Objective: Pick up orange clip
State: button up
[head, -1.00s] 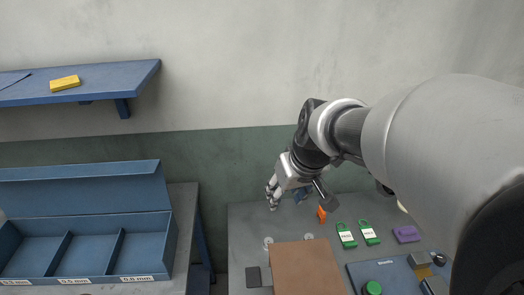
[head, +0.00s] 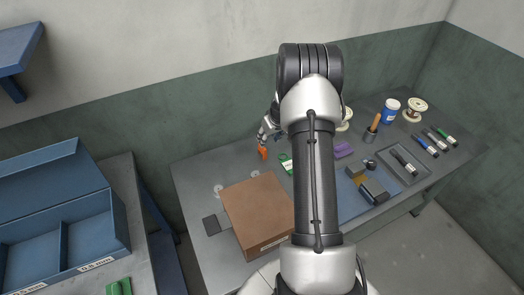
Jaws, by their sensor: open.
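The orange clip (head: 263,152) lies on the grey table at the back, left of my arm in the head view. It is small, and its exact shape is hard to make out. My gripper (head: 264,138) is open, just behind and above the clip, partly covered by my own arm. I cannot tell whether a finger touches the clip.
A brown box (head: 254,210) stands in front of the clip. A green tag (head: 286,164) and a purple block (head: 343,150) lie to the right. A blue compartment bin (head: 62,235) is at left.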

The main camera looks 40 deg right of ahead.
aim_at(263, 149)
jog(key=b+x, duration=0.1)
jog(key=x, duration=0.7)
jog(key=shift+f, duration=0.1)
jog(key=shift+w+d+b+x, duration=0.15)
jog(key=shift+b+x, duration=0.1)
jog(key=shift+x, duration=0.7)
jog(key=shift+w+d+b+x, duration=0.1)
jog(key=shift+d+b+x, duration=0.15)
jog(key=shift+x, duration=0.65)
jog(key=shift+w+d+b+x, duration=0.1)
jog(key=shift+b+x, duration=0.15)
jog(key=shift+x, duration=0.7)
jog(key=shift+r, duration=0.25)
jog(key=c, duration=1)
